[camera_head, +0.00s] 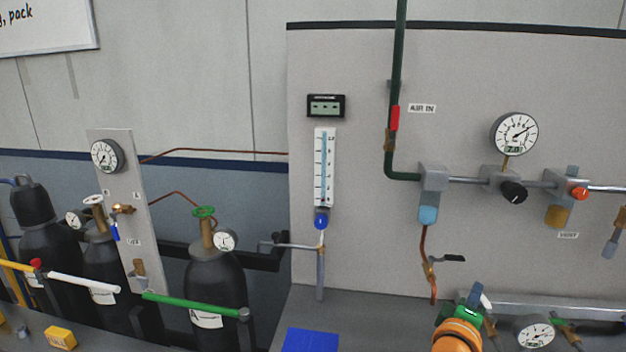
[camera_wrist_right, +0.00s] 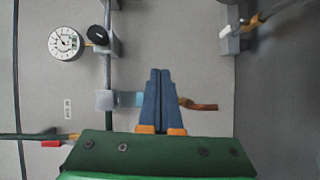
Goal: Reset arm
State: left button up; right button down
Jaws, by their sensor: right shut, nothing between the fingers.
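My right gripper (camera_head: 475,292) shows at the bottom right of the head view, with an orange wrist and a green body, in front of the grey panel's lower part. In the right wrist view its two blue fingers (camera_wrist_right: 160,74) are pressed together with nothing between them. My left gripper is not in the head view.
The panel carries a dial gauge (camera_head: 514,134), a black knob (camera_head: 513,192), an orange knob (camera_head: 579,194), a green pipe (camera_head: 397,60) and a flow tube (camera_head: 324,168). Dark gas cylinders (camera_head: 215,285) stand at left. A blue mat (camera_head: 311,340) lies at the bottom centre.

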jog(key=s+f+m+g+y, duration=0.2)
jog(key=s+f, duration=0.1)
jog(key=f, duration=0.6)
jog(key=s+a+f+m+g+y, duration=0.3)
jog(key=s+a+f+g+y, duration=0.25)
jog(key=s, duration=0.65)
jog(key=s+a+f+m+g+y, duration=0.2)
jog(key=s+a+f+y, duration=0.2)
jog(key=s+a+f, duration=0.6)
jog(key=s+d+f+g+b, duration=0.1)
jog(key=s+f+b, duration=0.15)
jog(key=f, duration=0.65)
jog(key=s+d+f+b, duration=0.15)
jog(key=f+b, duration=0.25)
jog(key=f, duration=0.5)
jog(key=s+f+g+b, duration=0.15)
jog(key=f+b, duration=0.25)
jog(key=f, duration=0.5)
pick_arm(q)
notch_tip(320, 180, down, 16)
jog(key=b, duration=0.5)
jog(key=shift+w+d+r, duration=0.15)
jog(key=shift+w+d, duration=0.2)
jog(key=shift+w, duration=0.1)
pick_arm(e)
jog(key=s+d+f, duration=0.2)
jog(key=s+f, duration=0.9)
jog(key=f, duration=0.3)
jog(key=shift+s+f, duration=0.3)
jog(key=shift+s, duration=0.1)
